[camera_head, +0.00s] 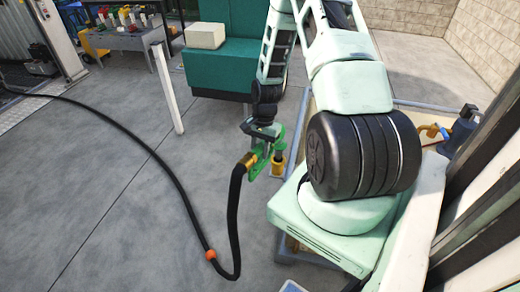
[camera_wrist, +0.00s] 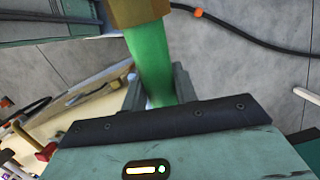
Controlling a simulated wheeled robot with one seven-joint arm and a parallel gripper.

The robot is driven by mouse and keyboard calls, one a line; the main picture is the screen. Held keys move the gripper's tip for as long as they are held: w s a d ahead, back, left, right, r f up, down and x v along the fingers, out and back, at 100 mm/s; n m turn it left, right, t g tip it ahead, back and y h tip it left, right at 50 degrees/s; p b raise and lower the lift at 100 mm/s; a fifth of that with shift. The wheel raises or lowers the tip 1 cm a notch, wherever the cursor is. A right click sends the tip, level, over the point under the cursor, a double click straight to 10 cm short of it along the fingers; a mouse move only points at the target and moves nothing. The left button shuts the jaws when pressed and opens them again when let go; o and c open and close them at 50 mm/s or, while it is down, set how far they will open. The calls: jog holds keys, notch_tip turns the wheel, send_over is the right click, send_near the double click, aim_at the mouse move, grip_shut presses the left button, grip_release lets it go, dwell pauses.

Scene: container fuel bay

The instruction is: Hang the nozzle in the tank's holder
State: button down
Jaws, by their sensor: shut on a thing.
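The green nozzle (camera_head: 258,160) with a brass-coloured collar hangs from my gripper (camera_head: 262,132) in the head view, above the concrete floor. In the wrist view my gripper (camera_wrist: 158,92) is shut around the green nozzle body (camera_wrist: 152,58), with the brass collar (camera_wrist: 134,12) at the top edge. A black hose (camera_head: 235,215) runs down from the nozzle, loops low and goes off to the upper left; it carries an orange ring (camera_head: 210,254). I cannot clearly make out the tank's holder in either view.
A teal cabinet or tank (camera_head: 222,66) with a cream box (camera_head: 205,35) on it stands behind the gripper. A white post (camera_head: 167,88) stands left of it. A workbench (camera_head: 125,35) with coloured items is at the upper left. The floor at left is open, crossed by the hose.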

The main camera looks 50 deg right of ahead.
aim_at(261, 158)
jog(key=shift+d+b+x, duration=0.25)
jog(key=shift+b+x, duration=0.55)
jog(key=shift+x, duration=0.4)
jog(key=shift+w+f, duration=0.1)
jog(key=shift+f, duration=0.15)
jog(key=shift+d+b+x, duration=0.2)
jog(key=shift+b+x, duration=0.65)
jog(key=shift+x, duration=0.2)
jog(key=shift+d+b+x, duration=0.25)
jog(key=shift+b+x, duration=0.6)
jog(key=shift+x, duration=0.25)
jog(key=shift+f, duration=0.1)
jog(key=c, duration=1)
grip_release()
jog(key=b+v, duration=0.3)
jog(key=v, duration=1.4)
jog(key=shift+r, duration=0.25)
